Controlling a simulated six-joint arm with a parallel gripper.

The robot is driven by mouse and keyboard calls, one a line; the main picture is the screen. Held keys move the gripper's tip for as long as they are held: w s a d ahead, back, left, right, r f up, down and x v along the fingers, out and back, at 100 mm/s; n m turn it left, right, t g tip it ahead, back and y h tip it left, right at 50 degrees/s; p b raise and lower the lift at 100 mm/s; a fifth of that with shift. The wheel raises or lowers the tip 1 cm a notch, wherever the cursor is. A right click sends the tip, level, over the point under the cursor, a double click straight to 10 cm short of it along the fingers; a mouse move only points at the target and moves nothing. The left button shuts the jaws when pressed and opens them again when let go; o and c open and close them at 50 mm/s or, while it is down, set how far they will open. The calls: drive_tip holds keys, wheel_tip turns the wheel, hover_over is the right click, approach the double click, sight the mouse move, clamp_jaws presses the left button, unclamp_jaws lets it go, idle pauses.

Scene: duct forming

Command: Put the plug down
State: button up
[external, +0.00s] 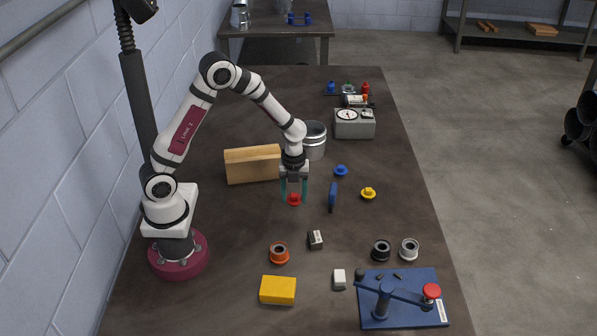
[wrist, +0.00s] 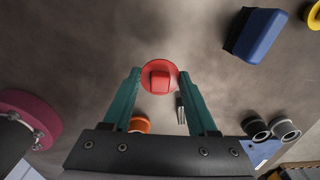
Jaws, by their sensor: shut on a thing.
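My gripper (external: 294,192) points down over the middle of the table. Its two green fingers are shut on a red plug (external: 294,199). In the wrist view the red plug (wrist: 160,76), with a round flange and a narrower raised middle, sits between the fingertips (wrist: 162,78). The plug is low over the bare table top; I cannot tell whether it touches the surface. A blue plug (external: 341,170) and a yellow plug (external: 368,193) stand on the table to the right.
A wooden block (external: 252,164) and a metal can (external: 314,150) are behind.

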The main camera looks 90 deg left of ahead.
drive_tip(key=d+r, duration=0.5)
drive_tip(key=d, duration=0.3)
drive_tip(key=s+a+r+n, duration=0.4)
drive_tip(key=a+r+n, duration=0.1)
drive_tip(key=a, duration=0.5)
drive_tip(key=s+a+r+n, duration=0.4)
drive_tip(key=a, duration=0.6)
hover_over(252, 153)
drive_tip(key=f, duration=0.6)
drive_tip(key=shift+w+d+f, duration=0.15)
drive_tip(key=shift+w+d, duration=0.1)
drive_tip(key=shift+s+a+f, duration=0.1)
drive_tip(key=shift+a+f, duration=0.05)
drive_tip(key=shift+f, duration=0.95)
drive_tip(key=shift+s+a+f, duration=0.1)
drive_tip(key=shift+f, duration=1)
drive_tip(key=o, duration=1.3)
drive_tip(key=shift+f, duration=0.1)
